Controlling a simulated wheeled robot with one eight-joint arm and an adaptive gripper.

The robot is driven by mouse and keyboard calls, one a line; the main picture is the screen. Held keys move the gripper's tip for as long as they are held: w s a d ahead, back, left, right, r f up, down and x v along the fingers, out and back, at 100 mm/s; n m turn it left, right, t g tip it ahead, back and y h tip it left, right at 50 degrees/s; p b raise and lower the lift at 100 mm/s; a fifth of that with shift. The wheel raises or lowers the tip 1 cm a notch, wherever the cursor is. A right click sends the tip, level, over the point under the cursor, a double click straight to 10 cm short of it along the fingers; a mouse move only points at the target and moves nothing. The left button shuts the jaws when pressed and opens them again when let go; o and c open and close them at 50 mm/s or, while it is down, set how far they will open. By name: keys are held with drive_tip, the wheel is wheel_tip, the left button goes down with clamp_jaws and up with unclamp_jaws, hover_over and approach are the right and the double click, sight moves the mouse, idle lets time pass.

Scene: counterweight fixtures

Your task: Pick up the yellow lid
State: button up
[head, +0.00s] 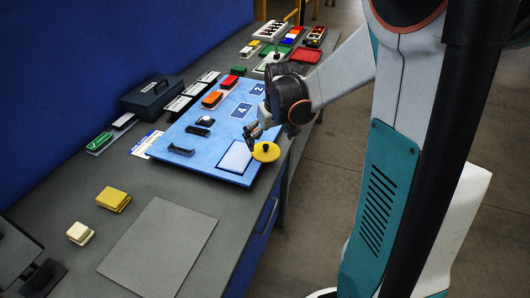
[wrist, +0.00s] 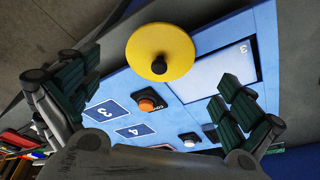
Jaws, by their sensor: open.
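The yellow lid (head: 266,153) is a round disc with a dark knob in its middle. In the head view it sits at the right front edge of the blue board (head: 218,170), beside a pale rectangle. In the wrist view the yellow lid (wrist: 176,45) is fully seen, at the upper middle, with its black knob facing me. My gripper (wrist: 150,95) is open, its two green-padded fingers wide apart, and nothing is between them. In the head view my gripper (head: 254,132) is just above and behind the lid, apart from it as the wrist view shows.
On the blue board are an orange button (wrist: 147,104), a white button (wrist: 189,139) and dark handles (head: 181,151). A dark box (head: 151,97) stands at the wall. A yellow block (head: 113,200) and a cream block (head: 80,233) lie left. The grey mat (head: 160,250) is bare.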

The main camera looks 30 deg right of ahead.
sight(267, 147)
drive_tip(key=b+x, duration=0.2)
drive_tip(key=x, duration=0.3)
drive_tip(key=shift+w, duration=0.2)
drive_tip(key=shift+s+r, duration=0.1)
drive_tip(key=shift+r, duration=0.05)
drive_tip(key=c, duration=1.2)
drive_tip(key=shift+c, duration=0.6)
